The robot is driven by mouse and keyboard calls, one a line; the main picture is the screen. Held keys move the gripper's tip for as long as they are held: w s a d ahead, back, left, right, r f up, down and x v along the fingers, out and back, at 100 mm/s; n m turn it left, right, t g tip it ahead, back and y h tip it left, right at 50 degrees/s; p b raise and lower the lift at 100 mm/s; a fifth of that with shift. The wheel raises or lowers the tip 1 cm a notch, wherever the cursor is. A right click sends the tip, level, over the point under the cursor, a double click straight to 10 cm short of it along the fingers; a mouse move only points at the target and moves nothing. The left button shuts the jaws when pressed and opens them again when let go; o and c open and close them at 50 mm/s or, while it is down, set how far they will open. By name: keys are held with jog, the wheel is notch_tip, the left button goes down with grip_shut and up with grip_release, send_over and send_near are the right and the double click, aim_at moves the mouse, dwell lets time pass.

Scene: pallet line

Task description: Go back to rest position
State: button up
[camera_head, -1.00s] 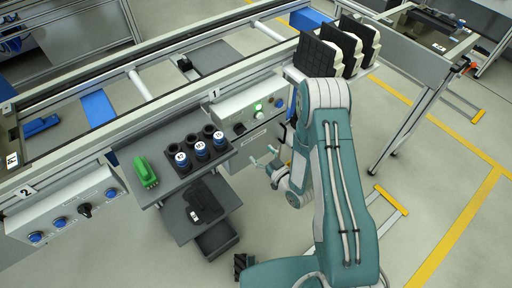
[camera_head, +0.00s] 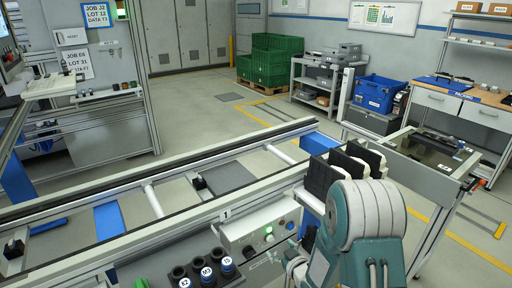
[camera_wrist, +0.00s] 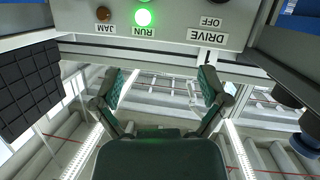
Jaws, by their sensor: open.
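My gripper (camera_wrist: 160,88) is open and empty in the wrist view, with its two fingers spread apart. It is in front of the conveyor's control panel (camera_wrist: 165,20), which has a lit green RUN lamp, a JAM lamp and a DRIVE OFF label. The same control panel (camera_head: 262,230) shows in the head view, with my arm bent in front of and to the right of it.
The conveyor (camera_head: 150,215) runs across the scene. A holder with dark, blue-banded cylinders (camera_head: 207,272) stands close left of my arm. Behind are green crates (camera_head: 275,58), a blue bin (camera_head: 378,92) and open floor.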

jog(key=s+d+r+m+g+h, duration=0.1)
jog(key=s+d+r+m+h, duration=0.2)
jog(key=r, duration=0.5)
jog(key=s+d+r+g+h, duration=0.2)
jog(key=s+d+r+h, duration=0.15)
jog(key=r, duration=0.55)
jog(key=s+r+m+g, duration=0.2)
jog(key=s+r, duration=0.2)
jog(key=s, duration=0.8)
jog(key=s+d+r+m+g, duration=0.1)
jog(key=s+r, duration=0.3)
jog(key=s, duration=0.7)
jog(key=shift+s+d+r+m+g, duration=0.2)
jog(key=shift+s+m+g, duration=0.2)
jog(key=shift+g, duration=0.5)
